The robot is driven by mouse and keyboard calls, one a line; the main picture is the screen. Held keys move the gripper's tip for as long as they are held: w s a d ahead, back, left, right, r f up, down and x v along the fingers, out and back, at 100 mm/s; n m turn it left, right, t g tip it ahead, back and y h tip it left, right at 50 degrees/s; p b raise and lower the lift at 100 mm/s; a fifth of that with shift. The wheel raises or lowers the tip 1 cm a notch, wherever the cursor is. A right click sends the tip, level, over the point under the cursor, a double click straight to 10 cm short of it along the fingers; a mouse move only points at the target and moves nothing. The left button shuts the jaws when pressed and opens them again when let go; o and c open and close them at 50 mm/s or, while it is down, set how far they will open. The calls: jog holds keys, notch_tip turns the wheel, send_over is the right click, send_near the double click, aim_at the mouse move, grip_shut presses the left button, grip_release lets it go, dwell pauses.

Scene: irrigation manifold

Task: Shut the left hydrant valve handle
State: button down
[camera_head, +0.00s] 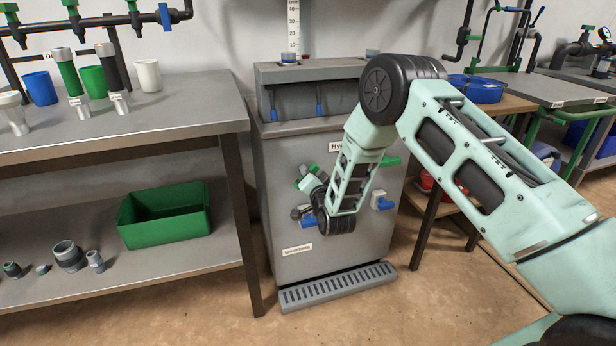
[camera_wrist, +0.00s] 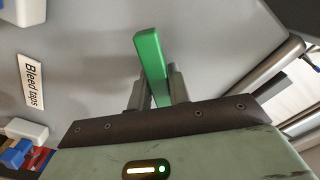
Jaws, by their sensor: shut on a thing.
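The left hydrant valve handle is a green lever (camera_wrist: 149,52) in the wrist view. It stands between the two grey fingers of my gripper (camera_wrist: 157,90), which are shut on it. Its outer end sticks out past the fingertips, and its lower part is hidden behind the gripper body. In the head view my gripper (camera_head: 309,185) is at the left part of the grey hydrant cabinet (camera_head: 290,275) front, and my wrist and forearm hide much of that area. A second green handle (camera_head: 389,161) shows on the right of the cabinet front, apart from my gripper.
Blue taps (camera_head: 384,204) sit low on the cabinet front, and a "Bleed taps" label (camera_wrist: 32,82) shows in the wrist view. A slotted drain tray (camera_head: 338,287) juts out at the floor. A metal bench (camera_head: 190,118) stands close on the left, a wooden-topped table (camera_head: 507,104) on the right.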

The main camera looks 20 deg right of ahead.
jog(key=m, duration=0.3)
jog(key=m+b, duration=0.1)
jog(key=m, duration=0.1)
jog(key=shift+d+f+m, duration=0.15)
jog(key=shift+f+m, duration=0.15)
jog(key=shift+f+m+b, duration=0.1)
jog(key=shift+m+b, duration=0.25)
jog(key=shift+m, duration=1.45)
jog(key=c, duration=1.3)
grip_release()
jog(key=shift+c, duration=0.2)
jog(key=s+p, duration=0.3)
jog(key=s, duration=1.4)
jog(key=shift+s, duration=0.25)
